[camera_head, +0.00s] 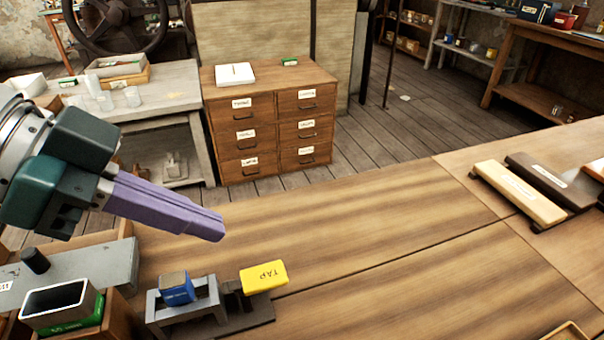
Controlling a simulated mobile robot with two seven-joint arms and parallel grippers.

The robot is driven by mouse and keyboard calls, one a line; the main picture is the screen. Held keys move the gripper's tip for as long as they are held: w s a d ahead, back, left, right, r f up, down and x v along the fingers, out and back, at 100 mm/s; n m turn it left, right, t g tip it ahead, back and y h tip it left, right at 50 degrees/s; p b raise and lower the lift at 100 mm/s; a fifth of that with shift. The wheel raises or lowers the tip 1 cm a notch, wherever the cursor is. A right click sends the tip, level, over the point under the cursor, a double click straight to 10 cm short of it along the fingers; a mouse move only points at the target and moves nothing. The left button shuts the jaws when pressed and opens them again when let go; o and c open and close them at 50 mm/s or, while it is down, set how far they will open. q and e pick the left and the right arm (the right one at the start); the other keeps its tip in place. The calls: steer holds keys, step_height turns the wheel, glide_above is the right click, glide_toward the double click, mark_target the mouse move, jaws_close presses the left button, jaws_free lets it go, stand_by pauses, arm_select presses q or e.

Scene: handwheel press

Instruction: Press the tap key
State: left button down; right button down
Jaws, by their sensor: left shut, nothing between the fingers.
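The yellow key marked TAP (264,277) sits at the right end of a small dark-based device on the wooden table, at the lower left of the head view. A grey bracket (184,309) with a blue block (177,288) on it stands just left of the key. My left gripper (217,229) comes in from the left, its purple fingers closed together and empty. Its tips show above and to the left of the key in the picture, apart from it. My right gripper is not in view.
A grey box with a black knob (35,261) and a wooden box holding a dark-screened item (56,301) stand left of the device. Long cream (519,192) and dark blocks lie at the right. The middle of the wooden table (370,260) is clear.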

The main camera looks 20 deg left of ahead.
mark_target(283, 271)
arm_select(q)
steer(key=x, duration=0.6)
steer(key=shift+d+r, duration=0.1)
step_height(283, 271, down, 4)
steer(key=shift+r+b, duration=0.25)
steer(key=shift+b, duration=0.2)
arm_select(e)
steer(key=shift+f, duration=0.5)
arm_select(q)
steer(key=shift+f, duration=0.45)
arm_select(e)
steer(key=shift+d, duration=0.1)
